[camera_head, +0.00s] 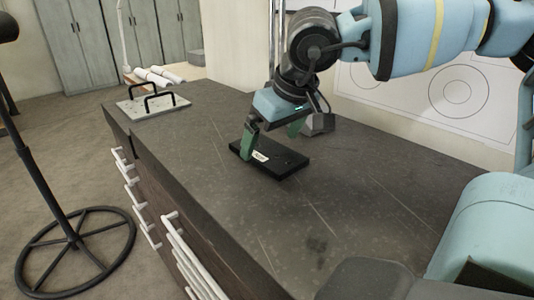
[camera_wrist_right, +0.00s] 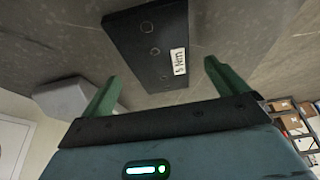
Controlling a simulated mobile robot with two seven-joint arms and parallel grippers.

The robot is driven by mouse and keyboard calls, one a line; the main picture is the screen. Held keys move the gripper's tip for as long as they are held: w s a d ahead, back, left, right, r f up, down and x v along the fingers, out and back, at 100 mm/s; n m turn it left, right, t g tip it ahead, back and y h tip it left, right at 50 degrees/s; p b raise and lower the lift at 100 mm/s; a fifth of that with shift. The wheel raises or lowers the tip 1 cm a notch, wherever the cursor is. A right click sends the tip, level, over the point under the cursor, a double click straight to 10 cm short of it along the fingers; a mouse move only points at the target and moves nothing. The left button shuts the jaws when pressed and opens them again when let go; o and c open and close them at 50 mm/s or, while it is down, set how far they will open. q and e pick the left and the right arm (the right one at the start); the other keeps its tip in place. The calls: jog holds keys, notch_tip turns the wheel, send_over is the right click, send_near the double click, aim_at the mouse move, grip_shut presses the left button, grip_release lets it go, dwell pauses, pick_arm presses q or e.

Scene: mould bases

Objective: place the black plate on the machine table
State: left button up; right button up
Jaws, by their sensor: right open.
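The black plate (camera_head: 282,164) lies flat on a dark worktop, a white label on its upper face. In the right wrist view the plate (camera_wrist_right: 150,42) shows round holes and the label, beyond the fingertips. My right gripper (camera_head: 271,146) is open and empty, its green fingers pointing down at the plate. In the right wrist view the fingers (camera_wrist_right: 162,80) stand wide apart, with nothing between them. I cannot tell whether a finger touches the plate. No surface is marked as the machine table. My left gripper is out of view.
A grey plate with two black handles (camera_head: 152,105) lies at the worktop's far left corner. A grey block (camera_head: 318,123) stands behind my right gripper. The worktop (camera_head: 215,195) is clear in front of the black plate. White drawer handles stick out along its left side. A black stand (camera_head: 72,240) is on the floor.

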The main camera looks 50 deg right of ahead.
aim_at(270, 153)
jog(key=shift+x, duration=1.05)
jog(key=c, duration=1.5)
notch_tip(270, 153, up, 10)
jog(key=shift+p, duration=0.35)
